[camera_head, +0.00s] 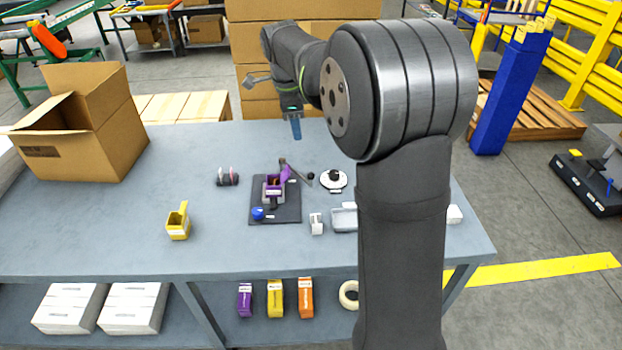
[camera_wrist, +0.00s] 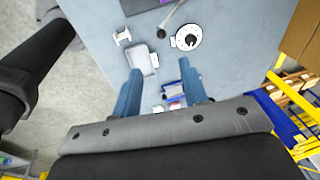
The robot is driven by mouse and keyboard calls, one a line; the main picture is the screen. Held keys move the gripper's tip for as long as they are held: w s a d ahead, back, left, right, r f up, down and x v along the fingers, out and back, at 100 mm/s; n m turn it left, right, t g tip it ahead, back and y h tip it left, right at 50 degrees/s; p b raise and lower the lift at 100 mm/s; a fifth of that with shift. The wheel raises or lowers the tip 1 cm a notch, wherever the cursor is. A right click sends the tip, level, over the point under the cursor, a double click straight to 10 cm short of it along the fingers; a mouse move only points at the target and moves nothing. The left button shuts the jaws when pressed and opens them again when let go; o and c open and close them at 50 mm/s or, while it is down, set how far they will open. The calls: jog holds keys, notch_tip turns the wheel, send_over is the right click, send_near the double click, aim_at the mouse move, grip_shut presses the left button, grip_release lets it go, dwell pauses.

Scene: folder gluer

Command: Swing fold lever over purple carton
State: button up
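The purple carton (camera_head: 274,187) stands upright in a holder on a dark base plate (camera_head: 289,213) in the middle of the table, a purple flap raised at its right. The fold lever (camera_head: 299,174), a grey rod with a black knob, points right from beside the carton, not over it. A blue ball (camera_head: 257,213) sits at the plate's front left. My gripper (camera_head: 296,136) hangs above the table behind the fixture. In the wrist view its blue fingers (camera_wrist: 161,85) are wide apart with nothing gripped. There, the lever (camera_wrist: 173,14) and plate (camera_wrist: 140,4) are cut by the top edge.
A white disc (camera_head: 333,180) with a black centre lies right of the lever. A white spool (camera_head: 316,224) and grey tray (camera_head: 344,219) are in front. A yellow carton (camera_head: 178,221) and small rack (camera_head: 227,178) stand left.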

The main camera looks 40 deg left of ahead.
aim_at(311, 173)
jog(key=shift+w+f+m+g, duration=1.1)
jog(key=shift+w+f+m, duration=1.1)
jog(key=shift+m, duration=1.4)
jog(key=f, duration=1.6)
jog(key=shift+w+d+f, duration=0.25)
jog(key=shift+w+f, duration=0.05)
jog(key=shift+f, duration=0.05)
jog(key=shift+c, duration=0.4)
grip_shut()
